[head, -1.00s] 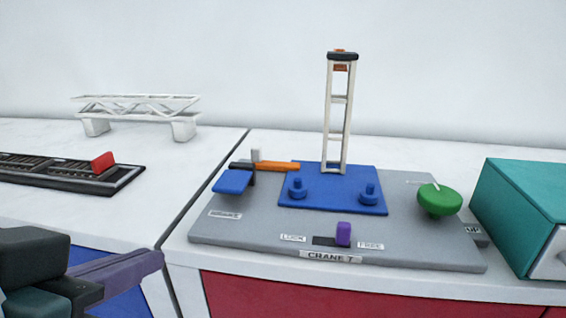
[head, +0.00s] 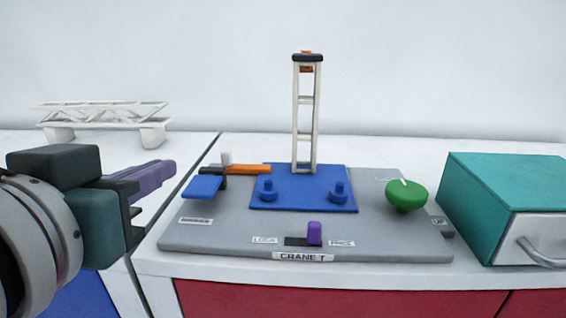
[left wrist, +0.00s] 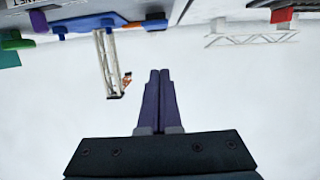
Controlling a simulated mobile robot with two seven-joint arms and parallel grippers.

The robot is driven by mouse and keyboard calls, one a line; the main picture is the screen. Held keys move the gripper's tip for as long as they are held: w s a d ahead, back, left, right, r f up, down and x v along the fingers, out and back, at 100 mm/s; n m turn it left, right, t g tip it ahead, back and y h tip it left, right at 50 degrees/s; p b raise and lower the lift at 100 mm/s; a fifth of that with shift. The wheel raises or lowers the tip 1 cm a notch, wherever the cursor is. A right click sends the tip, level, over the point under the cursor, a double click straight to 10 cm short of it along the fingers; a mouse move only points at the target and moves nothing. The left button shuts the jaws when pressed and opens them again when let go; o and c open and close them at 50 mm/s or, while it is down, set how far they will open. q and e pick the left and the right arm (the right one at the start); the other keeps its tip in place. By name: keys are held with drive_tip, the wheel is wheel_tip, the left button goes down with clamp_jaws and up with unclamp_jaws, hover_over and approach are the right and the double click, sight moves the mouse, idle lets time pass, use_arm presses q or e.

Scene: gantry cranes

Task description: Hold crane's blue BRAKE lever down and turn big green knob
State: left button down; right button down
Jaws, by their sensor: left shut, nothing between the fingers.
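The crane panel (head: 190,240) is a grey board on a white counter, with a blue base plate and a white tower (head: 305,120). The blue brake lever (head: 202,187) sticks out at the panel's left side. The big green knob (head: 406,194) stands at its right, with a white mark on top. My left gripper (head: 170,168) is shut and empty, left of the lever and apart from it. In the left wrist view its purple fingers (left wrist: 158,75) lie together, and the blue lever (left wrist: 155,24) shows upside down above them. My right gripper is in neither view.
A purple slider (head: 314,233) sits at the panel's front, between two labels. A teal box (head: 500,205) with a handle stands close right of the panel. A white truss bridge (head: 105,118) stands at the back left. A gap splits the counter left of the panel.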

sight(203, 187)
use_arm(q)
drive_tip(key=x, duration=0.5)
drive_tip(key=shift+w, duration=0.35)
wheel_tip(203, 187, down, 3)
drive_tip(key=shift+s+r, duration=0.1)
drive_tip(key=shift+s, duration=0.05)
drive_tip(key=shift+f, duration=0.65)
